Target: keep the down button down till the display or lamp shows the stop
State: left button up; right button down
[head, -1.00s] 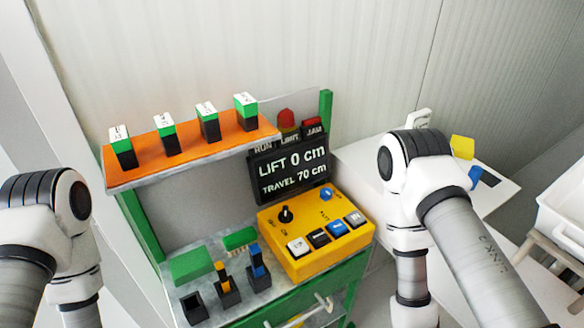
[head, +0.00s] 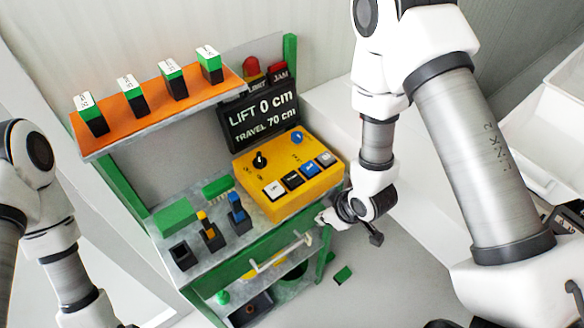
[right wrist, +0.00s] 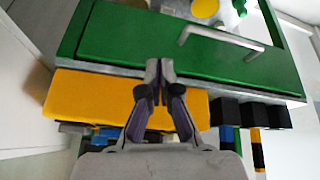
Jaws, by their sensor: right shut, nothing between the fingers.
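The yellow control box (head: 262,205) sits on the bench, with a white button (head: 274,190), a black button (head: 293,180), a blue button (head: 309,170) and another white button (head: 326,159) in a row. Their lettering is too small to read surely, so I cannot tell which is the down button. The display (head: 262,118) reads LIFT 0 cm, TRAVEL 70 cm. My right gripper (head: 322,217) is shut and empty, off the box's front right corner, apart from the buttons. In the right wrist view its fingertips (right wrist: 158,66) show before the box (right wrist: 90,100) and green drawer front. My left gripper is out of view.
A red lamp dome (head: 250,66) and a JAM lamp (head: 278,70) stand above the display; I cannot tell if they are lit. An orange shelf (head: 150,112) holds several green-and-black blocks. A drawer handle (head: 281,252) sticks out below the box.

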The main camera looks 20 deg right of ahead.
aim_at(288, 175)
jog(key=w+a+r+n+t+y+p, duration=0.1)
jog(key=w+r+n, duration=0.3)
jog(key=r, duration=0.5)
jog(key=w+a+r+n+t+y+p, duration=0.1)
jog(key=w+a+r+n+t+p, duration=0.1)
jog(key=r, duration=0.7)
jog(key=w+a+n, duration=0.1)
jog(key=w+n, duration=0.1)
jog(key=w, duration=0.1)
jog(key=shift+w+a, duration=0.25)
notch_tip(288, 175, down, 9)
jog(key=b, duration=0.7)
jog(key=shift+f+b, duration=0.4)
jog(key=shift+b, duration=0.1)
jog(key=shift+f+b, duration=0.45)
jog(key=shift+f, duration=0.1)
jog(key=shift+r, duration=0.2)
dwell(2.7)
jog(key=shift+r+p, duration=0.85)
